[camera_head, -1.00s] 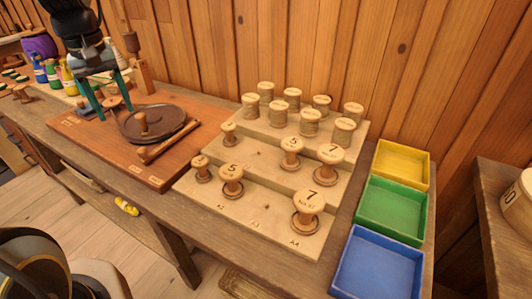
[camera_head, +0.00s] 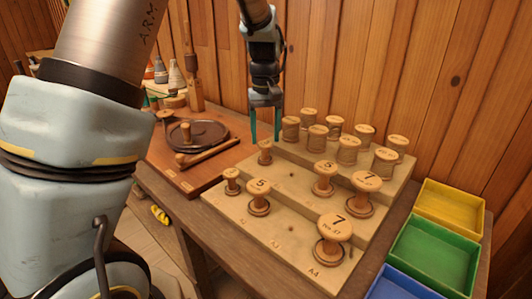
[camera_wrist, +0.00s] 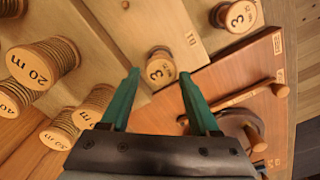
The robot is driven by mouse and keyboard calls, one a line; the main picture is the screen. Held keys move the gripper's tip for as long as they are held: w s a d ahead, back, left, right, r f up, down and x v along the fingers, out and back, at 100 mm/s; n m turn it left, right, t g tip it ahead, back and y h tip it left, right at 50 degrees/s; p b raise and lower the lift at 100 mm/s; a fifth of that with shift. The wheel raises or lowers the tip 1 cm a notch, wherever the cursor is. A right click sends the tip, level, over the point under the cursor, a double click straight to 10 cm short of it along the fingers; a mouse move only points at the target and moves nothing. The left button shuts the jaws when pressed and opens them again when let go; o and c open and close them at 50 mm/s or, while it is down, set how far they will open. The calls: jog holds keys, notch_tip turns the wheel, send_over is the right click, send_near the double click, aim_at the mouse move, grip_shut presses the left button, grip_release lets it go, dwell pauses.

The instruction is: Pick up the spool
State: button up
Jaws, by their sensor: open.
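Several turned wooden spools stand on a stepped pale wooden rack (camera_head: 281,237). Numbered spools are on the lower and middle steps: a large one marked 7 (camera_head: 334,229) at front right, one marked 5 (camera_head: 259,195), and a small one (camera_head: 265,149) at the left of the middle step. My gripper (camera_head: 265,138) is open and empty, pointing down above or just behind that small spool.
Thread-wound spools (camera_head: 317,137) crowd the back step. A red-brown board (camera_head: 205,172) with a dark round plate (camera_head: 198,134) and a rod lies left. Yellow (camera_head: 449,205), green (camera_head: 434,255) and blue (camera_head: 399,286) trays stand right. A plank wall is close behind.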

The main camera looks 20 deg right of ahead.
aim_at(265, 143)
notch_tip(265, 143, down, 4)
jog(key=shift+f, duration=0.2)
jog(key=shift+c, duration=0.2)
jog(key=shift+a, duration=0.1)
jog(key=c, duration=0.9)
jog(key=shift+c, duration=0.2)
